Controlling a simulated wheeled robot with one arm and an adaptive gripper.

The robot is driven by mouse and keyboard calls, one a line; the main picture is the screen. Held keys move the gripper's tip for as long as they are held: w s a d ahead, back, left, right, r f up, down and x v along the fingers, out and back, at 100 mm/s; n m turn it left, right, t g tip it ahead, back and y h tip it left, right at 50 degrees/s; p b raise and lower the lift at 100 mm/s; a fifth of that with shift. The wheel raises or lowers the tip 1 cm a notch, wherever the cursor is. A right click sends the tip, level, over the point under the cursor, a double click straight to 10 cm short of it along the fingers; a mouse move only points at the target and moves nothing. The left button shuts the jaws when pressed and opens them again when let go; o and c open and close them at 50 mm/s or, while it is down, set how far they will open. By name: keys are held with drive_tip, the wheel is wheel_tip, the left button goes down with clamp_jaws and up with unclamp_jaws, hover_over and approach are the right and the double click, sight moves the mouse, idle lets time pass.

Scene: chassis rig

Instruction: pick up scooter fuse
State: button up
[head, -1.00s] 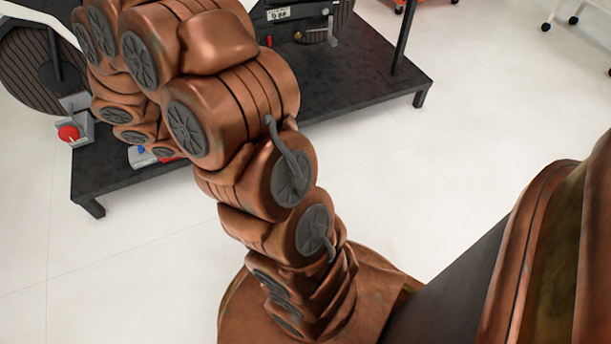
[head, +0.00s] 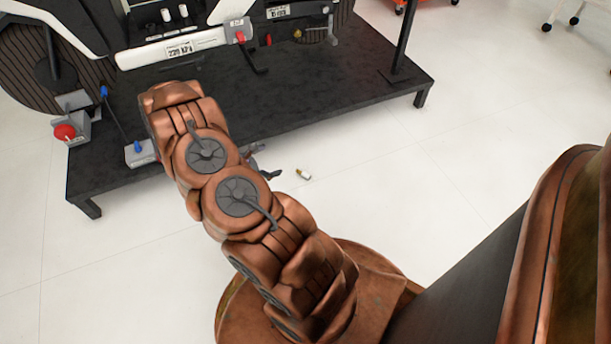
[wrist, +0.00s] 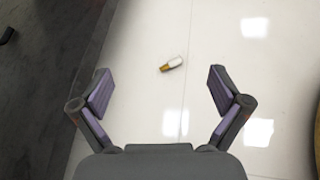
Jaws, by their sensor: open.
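The fuse is a small white cylinder with a gold-coloured end. In the head view the fuse (head: 303,174) lies on the pale floor, just in front of the dark platform and right of my arm. In the wrist view the fuse (wrist: 171,63) lies on the floor ahead of my fingertips, between their lines. My gripper (wrist: 160,88) is open and empty, with its purple pads apart. In the head view my gripper (head: 267,176) shows only in part, dark and small, beside my arm and left of the fuse. The rest of it is hidden behind the arm.
The dark platform (head: 335,100) with the scooter rig stands behind, its leg (head: 420,98) at the right corner. A red knob (head: 65,132) and a blue-topped lever (head: 118,115) are on its left side. The floor (head: 450,190) right of the fuse is clear.

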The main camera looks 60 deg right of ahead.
sight(304, 172)
drive_tip(key=s+d+f+n+t, duration=0.1)
drive_tip(key=d+f+n, duration=0.1)
drive_tip(key=f, duration=0.4)
drive_tip(key=s+d+f+n+t+b, duration=0.1)
drive_tip(key=d+f+n, duration=0.1)
drive_tip(key=f, duration=0.4)
drive_tip(key=s+d+f+n+t+h, duration=0.1)
drive_tip(key=d+f+n, duration=0.1)
drive_tip(key=f, duration=0.4)
drive_tip(key=shift+s+d+f+t+b, duration=0.15)
drive_tip(key=shift+d+t+b, duration=0.2)
drive_tip(key=shift+d, duration=0.35)
drive_tip(key=shift+b+x, duration=0.55)
drive_tip(key=shift+x, duration=0.6)
drive_tip(key=b+x, duration=0.3)
drive_tip(key=x, duration=0.1)
drive_tip(key=shift+s+d+b, duration=0.2)
drive_tip(key=shift+d+b, duration=0.1)
drive_tip(key=shift+d, duration=0.55)
drive_tip(key=shift+c, duration=0.2)
drive_tip(key=c, duration=1)
